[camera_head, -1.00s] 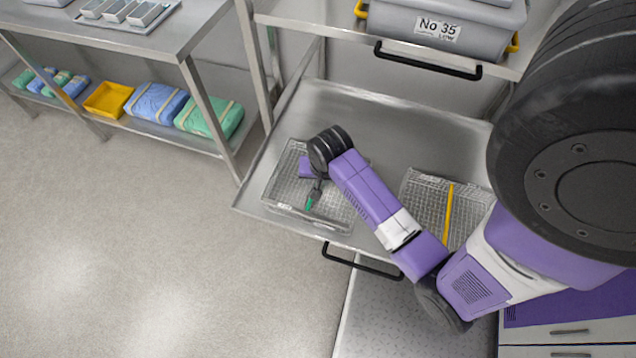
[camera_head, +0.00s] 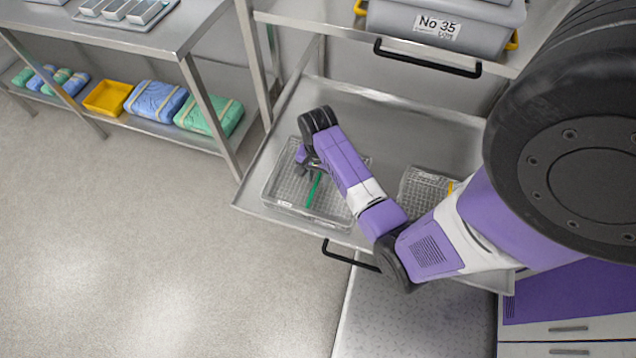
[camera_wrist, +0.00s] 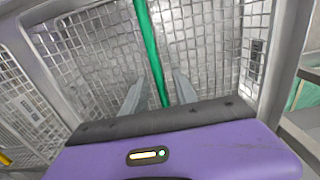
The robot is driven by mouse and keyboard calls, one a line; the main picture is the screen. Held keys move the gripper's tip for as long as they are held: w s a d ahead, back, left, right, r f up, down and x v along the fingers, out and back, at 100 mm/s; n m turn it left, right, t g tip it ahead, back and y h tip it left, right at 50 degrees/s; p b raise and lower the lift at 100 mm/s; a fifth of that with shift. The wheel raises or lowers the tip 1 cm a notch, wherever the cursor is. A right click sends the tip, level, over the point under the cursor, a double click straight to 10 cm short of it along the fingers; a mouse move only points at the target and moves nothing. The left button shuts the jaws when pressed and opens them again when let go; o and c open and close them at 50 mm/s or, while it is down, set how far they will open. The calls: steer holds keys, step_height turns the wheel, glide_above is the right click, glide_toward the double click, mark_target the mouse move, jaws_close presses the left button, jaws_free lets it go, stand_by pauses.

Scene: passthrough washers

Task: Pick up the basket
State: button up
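A wire-mesh basket (camera_head: 268,196) with a green bar (camera_head: 314,190) stands on the left of the steel shelf. My gripper (camera_head: 305,171) is over this basket, near the far end of the green bar; my arm hides part of its right side. In the wrist view my gripper (camera_wrist: 158,92) is open, its two grey fingers apart with the green bar (camera_wrist: 150,50) between them in the picture. I cannot tell whether they touch it. The basket's mesh (camera_wrist: 205,45) fills the view behind. A second mesh basket (camera_head: 422,188) with a yellow bar (camera_head: 452,187) is partly hidden behind my arm.
The steel shelf (camera_head: 385,120) has a raised rim and a black handle (camera_head: 350,256) at its front. A grey bin (camera_head: 400,22) marked No 35 stands on the shelf above. A rack (camera_head: 150,40) with wrapped bundles stands at left. The floor is clear.

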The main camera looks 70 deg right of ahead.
steer(key=shift+f, duration=0.35)
steer(key=shift+c, duration=0.4)
jaws_close()
steer(key=shift+r, duration=0.1)
stand_by(0.8)
